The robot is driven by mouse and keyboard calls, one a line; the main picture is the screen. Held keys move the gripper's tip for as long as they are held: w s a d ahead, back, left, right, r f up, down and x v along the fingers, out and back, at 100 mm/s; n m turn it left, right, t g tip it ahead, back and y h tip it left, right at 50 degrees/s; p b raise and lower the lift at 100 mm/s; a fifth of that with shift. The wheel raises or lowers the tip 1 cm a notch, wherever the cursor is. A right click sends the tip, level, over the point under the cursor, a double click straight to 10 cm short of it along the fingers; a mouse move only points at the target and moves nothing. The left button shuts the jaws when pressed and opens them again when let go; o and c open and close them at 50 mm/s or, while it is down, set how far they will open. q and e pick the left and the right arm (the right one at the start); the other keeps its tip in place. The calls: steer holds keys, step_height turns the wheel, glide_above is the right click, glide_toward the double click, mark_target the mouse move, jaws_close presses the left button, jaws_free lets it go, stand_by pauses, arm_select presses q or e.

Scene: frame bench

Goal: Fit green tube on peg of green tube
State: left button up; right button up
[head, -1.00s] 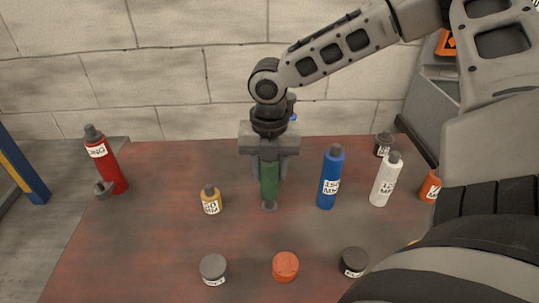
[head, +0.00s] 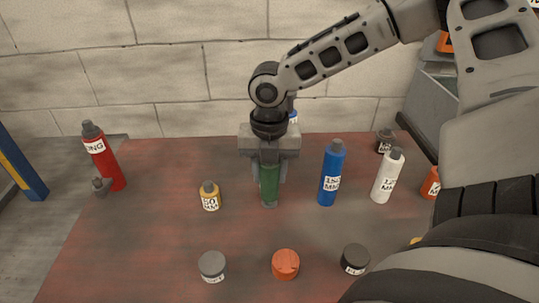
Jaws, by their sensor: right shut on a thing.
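The green tube (head: 269,186) stands upright near the middle of the bench. My right gripper (head: 269,168) reaches down from above and is shut on its upper part. The tube's lower end is at a small grey base on the bench top; only a thin edge of that base shows. A peg inside or under the tube is hidden, so I cannot tell how far the tube sits on it. My left gripper is not in view.
Close right stand a blue tube (head: 331,174) and a white tube (head: 387,176). A short yellow tube (head: 210,197) is at left, a red tube (head: 103,160) farther left. Grey (head: 212,266), orange (head: 285,264) and black (head: 355,259) pieces lie in front. The bench top (head: 150,240) is bare front left.

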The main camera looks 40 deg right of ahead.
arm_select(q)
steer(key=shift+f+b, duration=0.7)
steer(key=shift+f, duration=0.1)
arm_select(e)
steer(key=shift+f, duration=1.1)
steer(key=o, duration=1.3)
steer(key=shift+r, duration=0.15)
step_height(320, 180, up, 14)
steer(key=shift+r+p, duration=0.2)
steer(key=shift+p, duration=1.05)
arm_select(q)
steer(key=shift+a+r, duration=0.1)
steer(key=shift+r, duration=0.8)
arm_select(e)
steer(key=shift+r, duration=0.65)
